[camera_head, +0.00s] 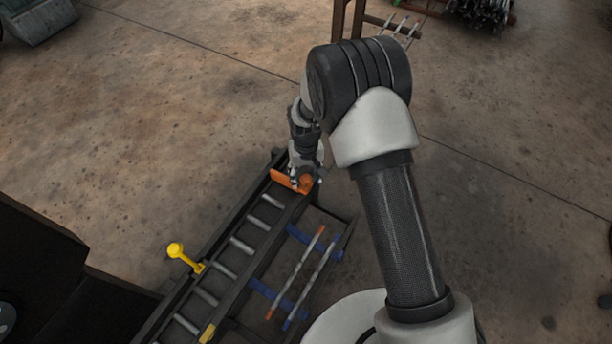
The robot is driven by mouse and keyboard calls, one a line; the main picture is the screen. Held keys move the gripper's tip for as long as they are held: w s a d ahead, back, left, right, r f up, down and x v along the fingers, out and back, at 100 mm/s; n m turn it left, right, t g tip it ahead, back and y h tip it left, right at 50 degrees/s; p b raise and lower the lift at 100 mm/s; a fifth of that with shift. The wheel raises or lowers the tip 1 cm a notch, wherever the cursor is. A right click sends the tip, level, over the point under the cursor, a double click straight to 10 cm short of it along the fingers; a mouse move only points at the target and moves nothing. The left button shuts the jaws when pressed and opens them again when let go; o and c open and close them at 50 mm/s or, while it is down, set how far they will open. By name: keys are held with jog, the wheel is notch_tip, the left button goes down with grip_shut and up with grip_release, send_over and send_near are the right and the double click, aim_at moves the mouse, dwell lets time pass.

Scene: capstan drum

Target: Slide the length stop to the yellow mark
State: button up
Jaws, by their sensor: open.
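The length stop is an orange plate (284,180) across the far end of a dark roller track (232,215). An orange round part shows at its right end, by my gripper. My gripper (304,181) is at that right end, pointing down, with its jaws open. The fingertips are small and partly merge with the orange part, so I cannot tell whether they touch it or straddle it. A yellow patch (208,333) sits on the track's right rail near the bottom edge, well nearer than the stop. A yellow ball-ended lever (176,250) stands on the left rail.
Rods with orange and blue ends (305,272) lie on blue supports (265,291) right of the track. A dark cabinet (40,260) is at lower left. A brown rack (345,20) stands at the back. The concrete floor around is mostly clear.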

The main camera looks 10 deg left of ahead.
jog(key=shift+f, duration=0.1)
jog(key=shift+c, duration=0.3)
grip_shut()
dwell(0.4)
